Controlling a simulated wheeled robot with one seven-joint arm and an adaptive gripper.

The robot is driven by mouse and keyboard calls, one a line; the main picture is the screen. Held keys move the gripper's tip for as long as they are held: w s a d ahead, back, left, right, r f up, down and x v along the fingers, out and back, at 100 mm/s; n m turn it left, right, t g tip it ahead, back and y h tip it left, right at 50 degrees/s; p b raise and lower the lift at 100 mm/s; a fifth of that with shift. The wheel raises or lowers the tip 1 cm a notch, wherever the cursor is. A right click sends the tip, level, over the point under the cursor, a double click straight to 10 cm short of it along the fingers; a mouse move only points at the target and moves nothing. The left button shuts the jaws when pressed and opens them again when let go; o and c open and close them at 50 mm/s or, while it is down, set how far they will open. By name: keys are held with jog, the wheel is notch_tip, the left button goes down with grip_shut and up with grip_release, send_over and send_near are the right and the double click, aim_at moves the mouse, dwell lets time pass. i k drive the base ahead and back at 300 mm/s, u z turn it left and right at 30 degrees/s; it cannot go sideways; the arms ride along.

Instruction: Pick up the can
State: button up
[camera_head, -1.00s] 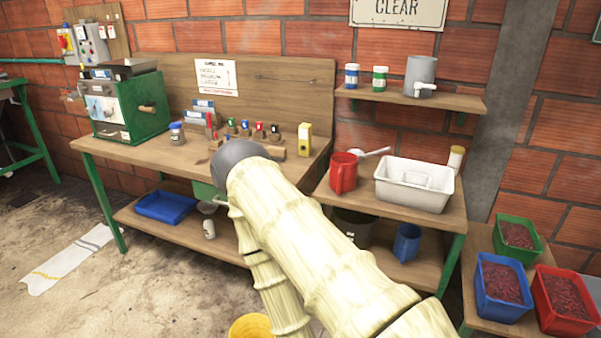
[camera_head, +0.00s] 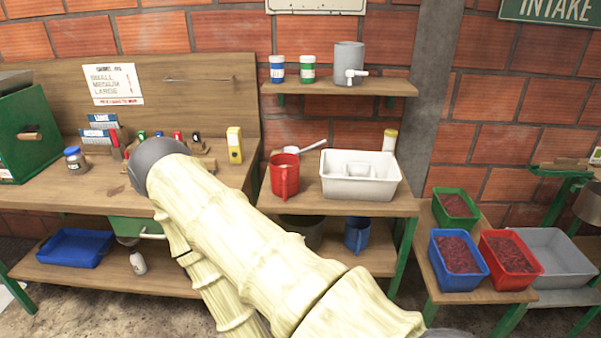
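I cannot tell for sure which thing is the can. A grey cylindrical vessel with a white spout (camera_head: 349,63) stands upright on the wall shelf. A red mug-like vessel with a handle (camera_head: 285,175) stands on the small table, and a pale yellow-lidded container (camera_head: 390,140) stands behind the white tub. My pale, ribbed arm crosses the middle. My gripper is not in view.
The white tub (camera_head: 359,189) fills much of the small table (camera_head: 300,202). Red, blue and green bins of red fruit stand at right, beside a grey tray (camera_head: 552,252). The wooden workbench (camera_head: 60,190) holds small tools and a glass jar (camera_head: 75,160). My arm hides part of it.

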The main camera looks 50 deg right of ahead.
aim_at(284, 175)
jog(key=z, duration=0.6)
jog(key=i, duration=0.55)
jog(key=z, duration=0.6)
